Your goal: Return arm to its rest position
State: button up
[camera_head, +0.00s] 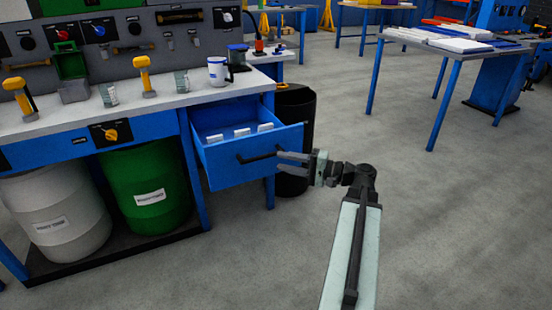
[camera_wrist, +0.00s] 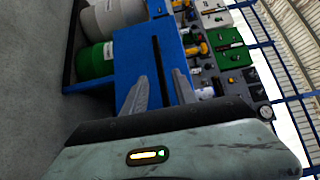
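My gripper (camera_head: 280,158) is at the end of my extended arm, in front of a blue drawer (camera_head: 221,168) that is pulled out of the workbench. Several white items lie inside the drawer. The drawer's dark handle (camera_head: 262,157) is close to my fingertips; I cannot tell from the head view whether they touch it. In the wrist view, my two grey fingers (camera_wrist: 153,92) are apart with a gap between them. The blue drawer front (camera_wrist: 128,62) and its dark handle (camera_wrist: 158,60) lie beyond them. Nothing shows held between the fingers.
The workbench top (camera_head: 190,100) holds a white mug (camera_head: 217,71) and yellow-handled tools. A white barrel (camera_head: 55,205) and a green barrel (camera_head: 146,190) stand below. A black bin (camera_head: 297,135) stands behind the drawer. Another table (camera_head: 455,45) stands at upper right. Floor to the right is clear.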

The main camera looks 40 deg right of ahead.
aim_at(264, 158)
jog(key=x, duration=0.7)
jog(key=shift+w+a, duration=0.2)
jog(key=shift+w, duration=0.15)
jog(key=shift+a, duration=0.1)
